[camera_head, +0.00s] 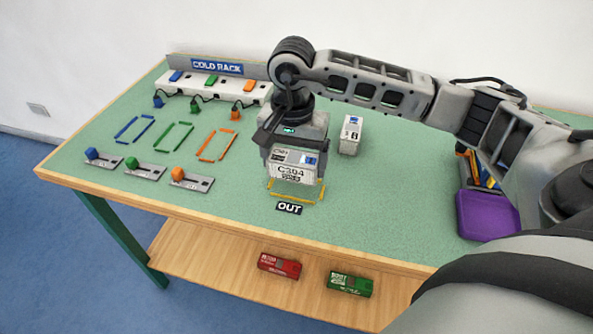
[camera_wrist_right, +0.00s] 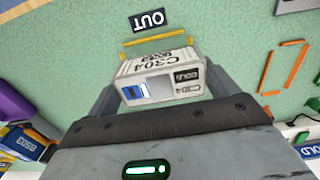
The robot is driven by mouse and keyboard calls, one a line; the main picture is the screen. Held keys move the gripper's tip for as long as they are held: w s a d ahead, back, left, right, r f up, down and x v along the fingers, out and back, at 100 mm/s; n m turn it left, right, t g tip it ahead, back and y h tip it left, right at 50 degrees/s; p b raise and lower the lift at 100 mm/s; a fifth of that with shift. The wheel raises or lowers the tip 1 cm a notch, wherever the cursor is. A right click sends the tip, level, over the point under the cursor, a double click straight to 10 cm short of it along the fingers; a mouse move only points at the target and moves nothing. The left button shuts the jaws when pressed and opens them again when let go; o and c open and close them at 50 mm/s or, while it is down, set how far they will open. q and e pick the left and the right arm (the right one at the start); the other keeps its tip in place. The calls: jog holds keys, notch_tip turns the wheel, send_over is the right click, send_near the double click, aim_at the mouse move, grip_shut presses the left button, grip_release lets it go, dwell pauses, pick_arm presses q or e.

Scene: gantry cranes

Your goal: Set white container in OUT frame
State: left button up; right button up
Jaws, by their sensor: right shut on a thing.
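The white container (camera_head: 292,166), marked C304, is held in my right gripper (camera_head: 295,160), which is shut on it. It is over the yellow OUT frame (camera_head: 310,200), whose front edge and right corner show around its base. I cannot tell whether the container touches the table. The OUT label (camera_head: 289,208) lies just in front of the frame. In the right wrist view the white container (camera_wrist_right: 160,78) sits between the fingers, and a yellow frame edge (camera_wrist_right: 154,38) and the OUT label (camera_wrist_right: 148,20) lie beyond it. My left gripper is not in view.
Another white container (camera_head: 350,136) stands behind and to the right. The cold rack (camera_head: 215,84) is at the back left, with blue, green and orange frames (camera_head: 174,135) in front. A purple bin (camera_head: 487,214) is at the right. Red (camera_head: 280,266) and green (camera_head: 349,283) boxes lie on the lower shelf.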

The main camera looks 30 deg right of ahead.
aim_at(296, 174)
jog(key=shift+s+d+f, duration=0.2)
jog(key=shift+f, duration=0.15)
notch_tip(296, 174, down, 2)
jog(key=shift+f, duration=0.5)
